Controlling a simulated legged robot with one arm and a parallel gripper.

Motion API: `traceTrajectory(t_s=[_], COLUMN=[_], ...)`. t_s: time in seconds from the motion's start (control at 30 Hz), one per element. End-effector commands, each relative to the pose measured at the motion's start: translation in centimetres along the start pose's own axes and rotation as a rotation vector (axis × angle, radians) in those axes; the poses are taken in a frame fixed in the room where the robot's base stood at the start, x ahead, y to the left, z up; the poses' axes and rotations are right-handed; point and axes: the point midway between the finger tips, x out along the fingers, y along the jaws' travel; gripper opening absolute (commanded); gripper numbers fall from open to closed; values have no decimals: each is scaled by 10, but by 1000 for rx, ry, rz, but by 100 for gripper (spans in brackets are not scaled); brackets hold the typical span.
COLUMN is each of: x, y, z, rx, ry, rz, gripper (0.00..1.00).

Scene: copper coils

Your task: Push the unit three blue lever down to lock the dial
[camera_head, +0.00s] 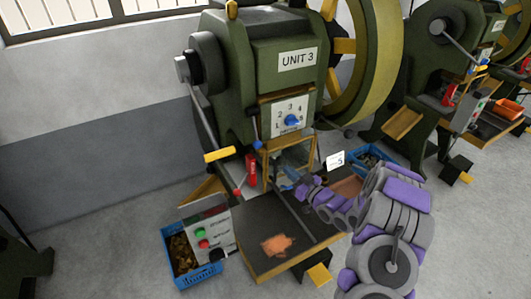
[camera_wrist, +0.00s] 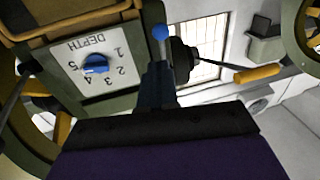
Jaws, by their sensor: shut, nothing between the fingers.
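The unit 3 press (camera_head: 265,70) stands at the centre of the head view. Its white dial plate (camera_head: 290,112) carries numbers and a blue knob (camera_head: 291,121). The dial plate appears upside down in the wrist view (camera_wrist: 92,58), marked DEPTH. A blue ball-ended lever (camera_head: 257,146) sits left of and below the dial. In the wrist view the blue ball (camera_wrist: 160,32) appears just beyond my fingertips; contact cannot be told. My gripper (camera_wrist: 158,72) is shut and empty. In the head view my gripper (camera_head: 301,189) is below and right of the lever.
A yellow-handled lever (camera_head: 219,155) sticks out at left. A red cylinder (camera_head: 251,168) stands by the press opening. A button box (camera_head: 208,235) and a blue crate (camera_head: 206,277) stand front left. A dark work table (camera_head: 262,222) lies below. Another press (camera_head: 430,55) is at right.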

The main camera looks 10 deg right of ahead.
Motion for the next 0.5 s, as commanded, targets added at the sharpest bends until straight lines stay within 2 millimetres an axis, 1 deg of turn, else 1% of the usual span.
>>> traceTrajectory(t_s=[0.17, 0.27, 0.5], x=[10, 23, 64], y=[-1, -2, -2], z=[0, 0, 0], rx=[1, 0, -2], ry=[0, 1, 1], rz=[-1, -2, -3], gripper=[0, 0, 0])
